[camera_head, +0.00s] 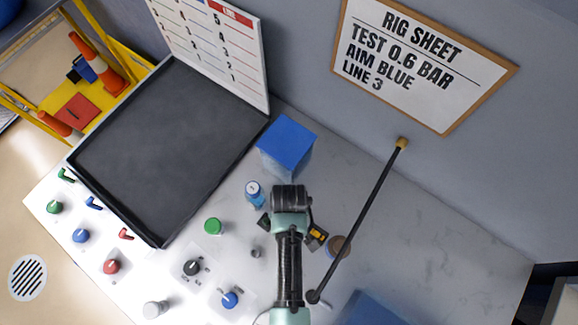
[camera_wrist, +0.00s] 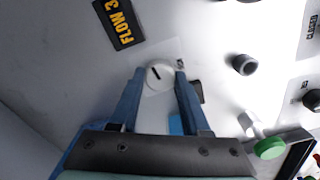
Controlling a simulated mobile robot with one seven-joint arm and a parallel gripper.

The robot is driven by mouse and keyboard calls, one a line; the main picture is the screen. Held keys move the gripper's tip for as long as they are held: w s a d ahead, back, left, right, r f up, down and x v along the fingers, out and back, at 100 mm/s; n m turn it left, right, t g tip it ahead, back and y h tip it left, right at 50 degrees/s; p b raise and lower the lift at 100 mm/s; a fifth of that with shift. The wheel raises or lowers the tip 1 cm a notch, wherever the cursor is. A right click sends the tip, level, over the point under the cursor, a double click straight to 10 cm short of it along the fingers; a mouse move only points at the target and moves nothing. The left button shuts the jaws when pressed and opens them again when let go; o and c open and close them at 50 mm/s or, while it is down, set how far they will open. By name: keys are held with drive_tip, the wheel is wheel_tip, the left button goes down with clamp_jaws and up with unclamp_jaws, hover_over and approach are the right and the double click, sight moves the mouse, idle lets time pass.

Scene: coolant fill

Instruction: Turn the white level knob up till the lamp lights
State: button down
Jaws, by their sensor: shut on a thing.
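My gripper (camera_wrist: 158,76) is shut on a white round knob (camera_wrist: 160,74), with one blue finger on each side of it. The knob's face has a short dark pointer line and sits on a pale plate. In the head view my arm comes in from the bottom and hides the knob. A small dark round fitting (camera_wrist: 244,65) stands to the right of the knob, and it also shows in the head view (camera_head: 257,253). I cannot tell whether it is the lamp, and I see no lit lamp.
A black and yellow "FLOW 3" label (camera_wrist: 119,22) lies near the knob. A green-capped item (camera_head: 213,226), a blue bottle (camera_head: 255,195) and a blue box (camera_head: 287,142) stand near my arm. A long dark rod (camera_head: 362,215) lies to the right; a black tray (camera_head: 170,145) lies left.

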drive_tip(key=shift+r+m+p, duration=0.1)
drive_tip(key=shift+m+p, duration=0.25)
drive_tip(key=shift+m, duration=1.25)
drive_tip(key=shift+c, duration=1.9)
unclamp_jaws()
